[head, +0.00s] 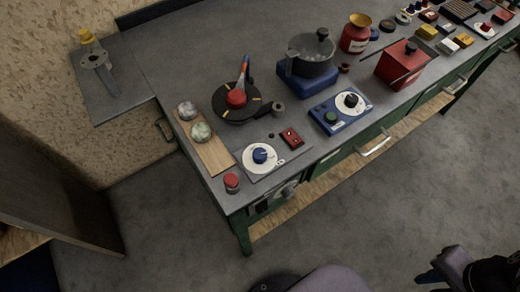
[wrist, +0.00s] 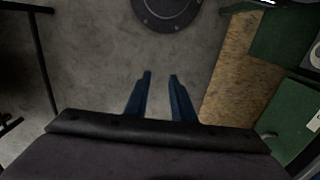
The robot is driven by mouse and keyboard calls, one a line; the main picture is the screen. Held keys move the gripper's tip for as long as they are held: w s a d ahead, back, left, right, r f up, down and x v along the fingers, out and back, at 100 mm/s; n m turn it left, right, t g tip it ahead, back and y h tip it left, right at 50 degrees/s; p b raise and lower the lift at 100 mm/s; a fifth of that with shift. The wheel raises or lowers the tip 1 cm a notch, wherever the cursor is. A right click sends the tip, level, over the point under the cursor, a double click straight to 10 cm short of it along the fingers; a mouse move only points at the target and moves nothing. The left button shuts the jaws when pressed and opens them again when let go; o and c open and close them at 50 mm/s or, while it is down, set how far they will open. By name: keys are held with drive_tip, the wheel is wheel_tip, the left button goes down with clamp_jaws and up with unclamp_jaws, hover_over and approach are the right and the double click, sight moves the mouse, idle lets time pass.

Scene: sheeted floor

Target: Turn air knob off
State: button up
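A blue knob (head: 260,156) sits on a white round dial near the table's front left corner. A black knob (head: 351,99) sits on another white dial on a blue box (head: 325,107), beside a green knob (head: 331,117). I cannot tell which is the air knob; labels are too small to read. My gripper (wrist: 160,75) shows two dark blue fingers apart with nothing between them, over the grey floor. Dark blue finger shapes, likely my gripper (head: 421,277), show at the lower right of the head view, away from the table and knobs.
The grey table (head: 290,188) also holds a pan (head: 227,112), a pot (head: 311,60), a red box (head: 399,68) and a small red-topped jar (head: 232,183) at the near corner. Drawer handles (head: 376,146) stick out in front. Open floor (head: 400,200) lies before the table.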

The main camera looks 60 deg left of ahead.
drive_tip(key=o, duration=0.4)
drive_tip(key=shift+w+a+r, duration=0.15)
drive_tip(key=shift+w+a, duration=0.15)
drive_tip(key=shift+a, duration=0.05)
drive_tip(key=w+a+r+n+p, duration=0.1)
drive_tip(key=w+a+r+n, duration=0.2)
drive_tip(key=a, duration=0.8)
drive_tip(key=w+a+r+n+p, duration=0.1)
drive_tip(key=a+r+n, duration=0.3)
drive_tip(key=a, duration=0.8)
wheel_tip(320, 180, up, 7)
drive_tip(key=n+p, duration=0.2)
drive_tip(key=n, duration=0.3)
hover_over(260, 153)
drive_tip(key=shift+r, duration=0.2)
drive_tip(key=shift+f+p, duration=0.3)
drive_tip(key=shift+f, duration=3.35)
drive_tip(key=c, duration=1.1)
